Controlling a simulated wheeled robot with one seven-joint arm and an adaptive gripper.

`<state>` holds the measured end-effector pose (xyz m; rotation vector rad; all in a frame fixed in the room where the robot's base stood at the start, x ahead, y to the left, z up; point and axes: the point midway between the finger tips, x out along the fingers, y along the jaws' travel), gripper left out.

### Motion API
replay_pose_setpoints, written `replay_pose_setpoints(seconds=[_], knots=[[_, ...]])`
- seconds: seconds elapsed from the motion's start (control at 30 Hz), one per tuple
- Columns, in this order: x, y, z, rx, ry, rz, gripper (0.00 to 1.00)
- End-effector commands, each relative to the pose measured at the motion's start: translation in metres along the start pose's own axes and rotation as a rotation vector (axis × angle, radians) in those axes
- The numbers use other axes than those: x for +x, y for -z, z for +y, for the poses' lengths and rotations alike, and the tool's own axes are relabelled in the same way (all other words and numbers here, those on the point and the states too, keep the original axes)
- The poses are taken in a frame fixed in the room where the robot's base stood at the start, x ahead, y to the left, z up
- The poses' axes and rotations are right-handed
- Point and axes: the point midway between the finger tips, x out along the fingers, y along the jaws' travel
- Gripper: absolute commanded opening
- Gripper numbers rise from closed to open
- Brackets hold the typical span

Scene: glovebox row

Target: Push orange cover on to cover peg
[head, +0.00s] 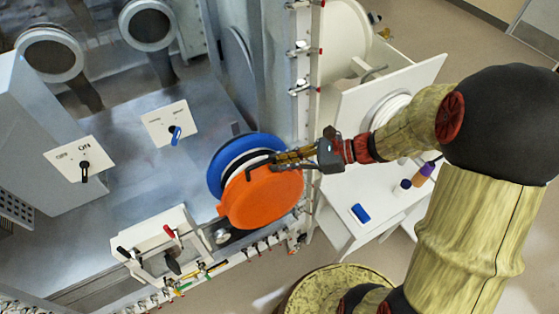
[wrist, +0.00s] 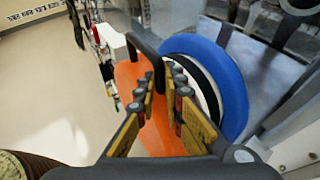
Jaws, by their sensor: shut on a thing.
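The orange cover (head: 262,196) is a round disc that stands in front of a blue ring (head: 216,174) with a white and black port inside it. In the head view the cover sits lower and to the right of the ring's centre, overlapping it. I cannot tell whether cover and port touch. I cannot pick out the cover peg.
A white shelf (head: 335,215) at the right holds a blue block (head: 360,213) and small bottles. Two panel switches (head: 172,128) stand to the left.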

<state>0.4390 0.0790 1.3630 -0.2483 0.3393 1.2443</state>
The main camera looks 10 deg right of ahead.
Motion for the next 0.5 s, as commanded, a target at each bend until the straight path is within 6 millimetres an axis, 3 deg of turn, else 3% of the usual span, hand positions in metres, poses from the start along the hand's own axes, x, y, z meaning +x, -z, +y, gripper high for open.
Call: replay_pose_setpoints(seconds=[0.5], knots=[[-0.016, 0.001, 0.022, 0.001, 0.001, -0.001, 0.0]])
